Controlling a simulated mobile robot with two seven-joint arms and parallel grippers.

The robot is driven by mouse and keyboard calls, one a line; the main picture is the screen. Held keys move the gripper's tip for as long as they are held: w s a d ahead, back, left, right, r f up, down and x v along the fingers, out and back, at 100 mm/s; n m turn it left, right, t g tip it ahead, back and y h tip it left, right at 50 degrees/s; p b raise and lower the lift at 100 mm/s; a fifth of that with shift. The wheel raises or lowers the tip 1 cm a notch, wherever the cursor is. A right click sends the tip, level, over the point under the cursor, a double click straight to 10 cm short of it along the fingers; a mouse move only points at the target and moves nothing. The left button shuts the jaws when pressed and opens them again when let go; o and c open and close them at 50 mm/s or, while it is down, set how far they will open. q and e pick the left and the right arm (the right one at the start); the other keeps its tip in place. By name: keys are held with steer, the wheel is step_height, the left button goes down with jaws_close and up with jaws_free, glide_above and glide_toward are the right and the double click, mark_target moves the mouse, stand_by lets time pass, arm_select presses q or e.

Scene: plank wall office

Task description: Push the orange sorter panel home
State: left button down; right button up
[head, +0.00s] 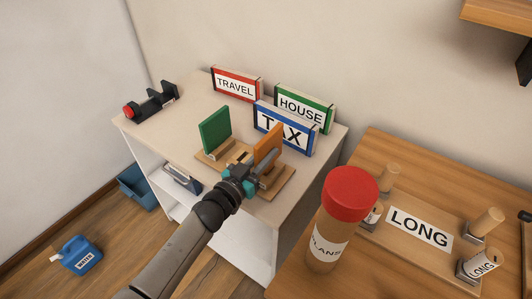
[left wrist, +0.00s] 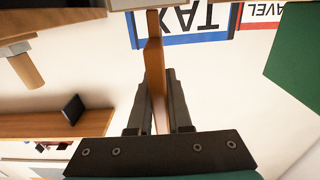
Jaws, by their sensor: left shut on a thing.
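The orange sorter panel (head: 268,142) stands upright at the sorter's right side in the head view. It shows edge-on in the left wrist view (left wrist: 154,62). My left gripper (head: 264,167) is shut on it, with one dark finger on each side in the left wrist view (left wrist: 154,88). The sorter's wooden base (head: 284,188) lies on the white cabinet, and a green panel (head: 215,130) stands upright at its left. My gripper hides the orange panel's lower part, so I cannot tell how it meets the base. My right gripper is not in view.
Signs reading TRAVEL (head: 236,84), HOUSE (head: 303,108) and TAX (head: 283,129) stand behind the sorter. A black-and-red device (head: 150,102) is at the cabinet's far left. A red-capped tube (head: 340,215) stands on the wooden desk at right. The cabinet top (head: 182,120) is clear left of the green panel.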

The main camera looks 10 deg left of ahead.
arm_select(q)
steer(key=shift+f, duration=0.35)
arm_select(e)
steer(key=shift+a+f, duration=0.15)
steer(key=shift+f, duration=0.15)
arm_select(q)
steer(key=shift+f+b, duration=0.8)
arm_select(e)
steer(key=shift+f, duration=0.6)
arm_select(q)
steer(key=c, duration=0.8)
jaws_free()
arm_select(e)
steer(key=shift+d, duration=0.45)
arm_select(q)
steer(key=shift+o, duration=0.2)
steer(key=p+v, duration=0.1)
steer(key=v, duration=0.5)
steer(key=p+v, duration=0.1)
steer(key=v, duration=0.8)
steer(key=shift+p, duration=0.35)
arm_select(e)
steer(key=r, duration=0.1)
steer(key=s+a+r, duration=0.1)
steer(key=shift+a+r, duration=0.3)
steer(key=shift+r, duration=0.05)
arm_select(q)
steer(key=shift+s, duration=0.1)
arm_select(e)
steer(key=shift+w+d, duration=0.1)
